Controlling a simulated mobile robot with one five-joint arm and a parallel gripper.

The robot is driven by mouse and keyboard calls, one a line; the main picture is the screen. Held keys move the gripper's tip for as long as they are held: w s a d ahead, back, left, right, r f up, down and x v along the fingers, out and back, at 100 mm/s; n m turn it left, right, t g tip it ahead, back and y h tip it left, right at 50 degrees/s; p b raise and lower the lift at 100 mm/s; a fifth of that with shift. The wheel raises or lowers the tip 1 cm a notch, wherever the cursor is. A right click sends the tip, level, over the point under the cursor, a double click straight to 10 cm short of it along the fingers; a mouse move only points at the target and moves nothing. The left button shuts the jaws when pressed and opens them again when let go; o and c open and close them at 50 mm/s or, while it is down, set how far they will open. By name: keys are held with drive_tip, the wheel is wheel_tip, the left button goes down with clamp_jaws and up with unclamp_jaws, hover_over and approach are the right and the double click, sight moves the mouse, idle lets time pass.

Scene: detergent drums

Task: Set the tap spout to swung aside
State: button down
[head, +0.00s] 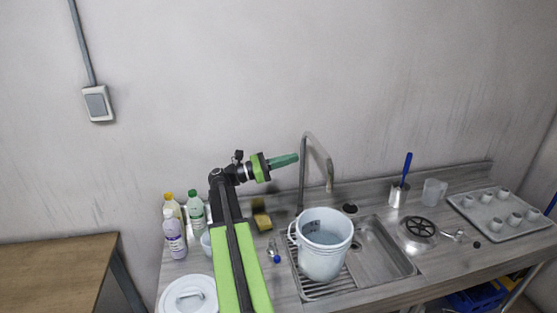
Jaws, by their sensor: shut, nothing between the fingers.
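The tap spout (304,170) is a tall grey gooseneck rising behind the sink (385,255). Its outlet end (330,178) hangs down to the right of the upright pipe, above and behind the white bucket (324,262). My gripper (296,158) is shut and empty, its green fingers pointing right. In the picture its tips end just left of the upright pipe, near the top. I cannot tell whether they touch it. The lower part of the pipe is partly hidden by the bucket.
The bucket stands on the ribbed drainer (317,290) left of the basin. Bottles (174,238) and a white lidded tub (188,295) stand left of my arm. A blue-handled brush (406,168), a clear beaker (434,191) and a tray (467,205) with several cups stand at right.

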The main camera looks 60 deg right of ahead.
drive_tip(key=x, duration=0.6)
drive_tip(key=shift+s+d+p, duration=0.2)
drive_tip(key=shift+p, duration=0.25)
